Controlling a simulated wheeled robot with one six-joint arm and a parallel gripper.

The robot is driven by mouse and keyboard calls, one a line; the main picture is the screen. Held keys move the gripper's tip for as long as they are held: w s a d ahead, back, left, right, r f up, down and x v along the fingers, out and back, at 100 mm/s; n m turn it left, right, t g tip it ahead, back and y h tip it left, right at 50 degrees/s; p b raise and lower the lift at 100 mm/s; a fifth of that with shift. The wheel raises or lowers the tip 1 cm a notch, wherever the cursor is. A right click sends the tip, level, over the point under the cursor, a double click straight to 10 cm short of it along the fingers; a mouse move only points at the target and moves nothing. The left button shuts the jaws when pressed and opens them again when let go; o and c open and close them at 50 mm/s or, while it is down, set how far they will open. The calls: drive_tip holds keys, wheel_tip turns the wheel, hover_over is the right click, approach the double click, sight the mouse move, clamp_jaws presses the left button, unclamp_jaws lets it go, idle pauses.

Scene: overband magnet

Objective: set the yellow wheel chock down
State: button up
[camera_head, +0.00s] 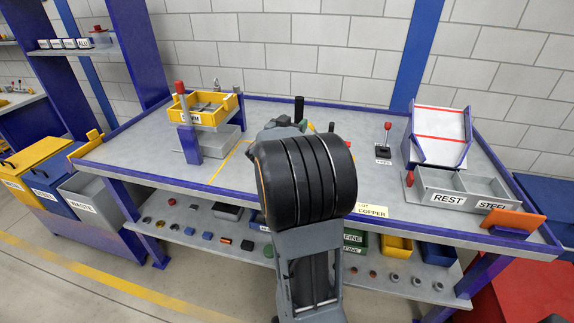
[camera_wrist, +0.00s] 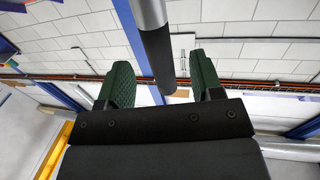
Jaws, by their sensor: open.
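My gripper (camera_wrist: 162,78) shows in the wrist view with two green padded fingers spread apart. A round bar with a grey shaft and a black end (camera_wrist: 157,50) shows between the fingers, with a gap on each side. I cannot tell how far beyond them it is. In the head view my own dark arm hides most of the gripper. A yellow wedge-like piece (camera_head: 88,144) is at the bench's left end; I cannot tell whether it is the wheel chock. No chock shows between the fingers.
The grey bench (camera_head: 235,165) has blue edges. A yellow tray (camera_head: 226,117) stands at its back left. A grey two-part bin (camera_head: 440,183) labelled REST and STEEL and a sloped chute (camera_head: 440,135) are at right. A small red-knobbed lever (camera_head: 387,127) stands between. Bare bench top shows left of my arm.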

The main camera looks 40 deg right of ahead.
sight(301, 116)
drive_tip(key=shift+p+x, duration=0.3)
drive_tip(key=shift+x, duration=2.75)
drive_tip(key=shift+f, duration=0.15)
clamp_jaws()
